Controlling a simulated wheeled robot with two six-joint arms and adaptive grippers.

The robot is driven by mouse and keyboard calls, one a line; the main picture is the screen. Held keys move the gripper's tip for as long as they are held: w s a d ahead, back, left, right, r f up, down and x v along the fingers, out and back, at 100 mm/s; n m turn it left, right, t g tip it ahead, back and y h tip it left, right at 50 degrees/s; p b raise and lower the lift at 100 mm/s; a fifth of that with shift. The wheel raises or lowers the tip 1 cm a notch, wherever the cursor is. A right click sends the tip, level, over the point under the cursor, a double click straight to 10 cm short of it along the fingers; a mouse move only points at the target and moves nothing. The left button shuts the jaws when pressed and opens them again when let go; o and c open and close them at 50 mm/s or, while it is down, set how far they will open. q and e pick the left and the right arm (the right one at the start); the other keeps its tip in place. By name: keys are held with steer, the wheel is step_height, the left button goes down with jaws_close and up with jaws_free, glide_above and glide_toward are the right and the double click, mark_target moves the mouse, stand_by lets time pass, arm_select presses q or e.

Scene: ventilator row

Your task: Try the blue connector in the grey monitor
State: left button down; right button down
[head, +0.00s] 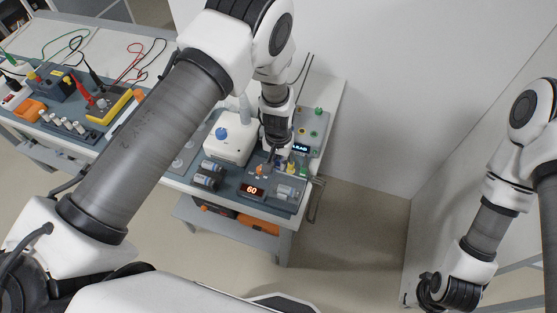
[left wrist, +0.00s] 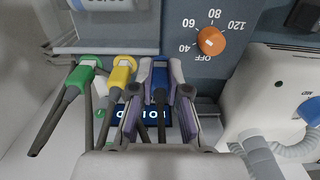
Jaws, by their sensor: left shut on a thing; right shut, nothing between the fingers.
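My left gripper (head: 272,160) reaches down over the bench. In the left wrist view its fingers (left wrist: 160,70) are shut on the blue connector (left wrist: 160,84), which points away from the camera with its dark cable trailing back. The yellow connector (left wrist: 122,73) and green connector (left wrist: 85,69) stand beside it. The grey monitor (head: 313,122) is at the bench's far right, with coloured round ports and a lit display (head: 300,148); its wrist-view lettering is partly hidden by the fingers. I cannot tell whether the blue connector's tip is seated. My right gripper (head: 432,290) is shut and empty, low at right.
A white ventilator (head: 228,138) with hoses stands left of my left gripper. An orange dial (left wrist: 211,41) and a display reading 60 (head: 252,190) are close by. The floor to the right is clear.

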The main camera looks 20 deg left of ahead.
stand_by(0.3)
arm_select(q)
steer(key=c, duration=1.2)
jaws_free()
steer(key=shift+o, duration=0.6)
steer(key=shift+a, duration=0.1)
